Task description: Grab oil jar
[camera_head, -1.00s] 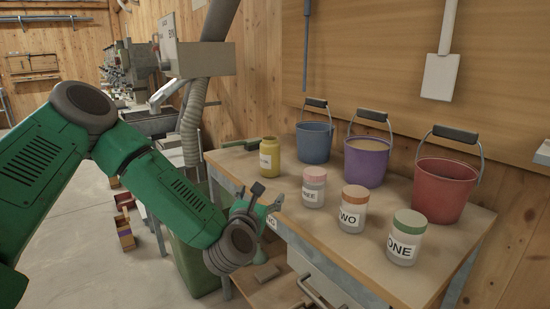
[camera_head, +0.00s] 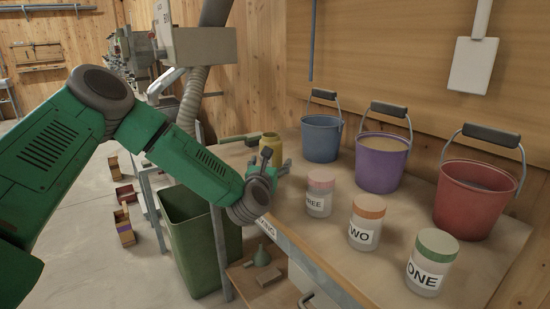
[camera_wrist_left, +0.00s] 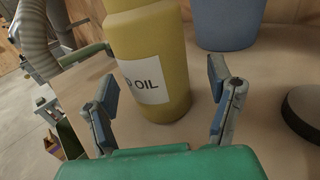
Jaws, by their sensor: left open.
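The yellow oil jar (camera_head: 270,146) stands upright on the workbench, partly hidden behind my left gripper in the head view. In the left wrist view the oil jar (camera_wrist_left: 158,62) shows a white label reading "OIL". My left gripper (camera_head: 275,162) is at the front edge of the bench, just before the jar. In the left wrist view the left gripper (camera_wrist_left: 163,100) is open, with its two fingers apart and the lower part of the jar between and just beyond them. I cannot tell whether either finger touches it. My right gripper is not in view.
Jars labelled THREE (camera_head: 320,193), TWO (camera_head: 366,222) and ONE (camera_head: 431,262) stand along the bench (camera_head: 310,235). Behind them are a blue bucket (camera_head: 321,139), a purple bucket (camera_head: 381,162) and a red bucket (camera_head: 474,199). A green bin (camera_head: 200,245) stands on the floor.

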